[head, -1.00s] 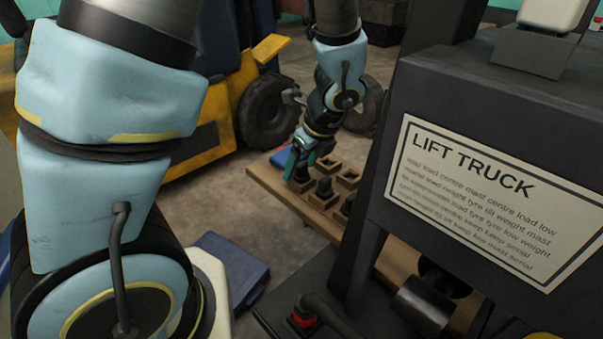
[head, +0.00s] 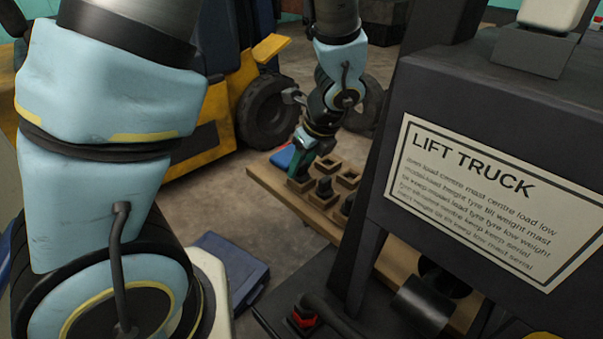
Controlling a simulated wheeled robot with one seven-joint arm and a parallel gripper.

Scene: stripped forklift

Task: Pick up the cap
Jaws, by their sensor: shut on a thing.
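My gripper (head: 301,168) is at the far left part of a wooden board (head: 263,182), pointing down. It is shut on a small dark piece, apparently the cap (head: 300,184), at the left-hand holder on the board. The piece is small and partly hidden by the fingers, and I cannot tell whether it is clear of its holder. Another dark piece (head: 324,188) stands in a nearby holder on the same board.
Square wooden holders (head: 348,178) stand beside the gripper, and a blue item (head: 283,157) lies behind it. The dark truck body with a LIFT TRUCK plate (head: 490,200) blocks the right side. A blue case (head: 232,266) lies on the floor. A yellow forklift (head: 195,140) stands behind.

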